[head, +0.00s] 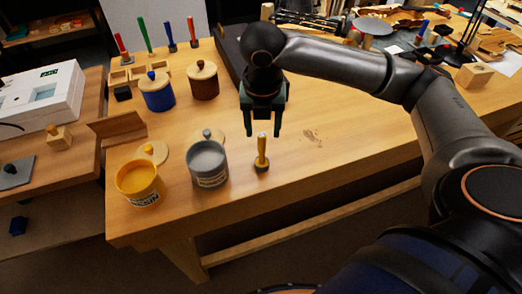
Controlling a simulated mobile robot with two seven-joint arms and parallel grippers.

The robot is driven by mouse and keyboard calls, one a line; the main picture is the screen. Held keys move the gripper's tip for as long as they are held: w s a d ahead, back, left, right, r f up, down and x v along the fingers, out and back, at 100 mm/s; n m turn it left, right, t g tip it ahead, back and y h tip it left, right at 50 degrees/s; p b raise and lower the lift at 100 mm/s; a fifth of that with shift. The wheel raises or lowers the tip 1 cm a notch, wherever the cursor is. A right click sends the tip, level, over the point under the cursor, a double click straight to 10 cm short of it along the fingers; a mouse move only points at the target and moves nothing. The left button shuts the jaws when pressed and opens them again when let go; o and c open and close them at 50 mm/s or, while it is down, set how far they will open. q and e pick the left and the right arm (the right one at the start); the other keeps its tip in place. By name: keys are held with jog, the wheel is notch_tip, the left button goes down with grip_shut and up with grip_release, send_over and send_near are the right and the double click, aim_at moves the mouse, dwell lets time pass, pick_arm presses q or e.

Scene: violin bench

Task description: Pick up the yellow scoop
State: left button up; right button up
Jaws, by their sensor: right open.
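The yellow scoop (262,150) stands upright on the wooden bench near its front edge. It has a yellow handle with a pale tip and a dark base. I cannot tell the exact height gap. My left gripper is not in view.
A grey pot (208,164) and a yellow pot (140,184), both open, stand left of the scoop. Lidded blue (157,94) and brown (203,84) pots stand behind. Red, green and blue handled tools stand further back.

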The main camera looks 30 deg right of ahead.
aim_at(262, 146)
jog(key=f, duration=0.4)
jog(key=f+b, duration=0.1)
jog(key=f, duration=0.2)
jog(key=shift+w+d, duration=0.15)
jog(key=shift+w, duration=0.2)
grip_shut()
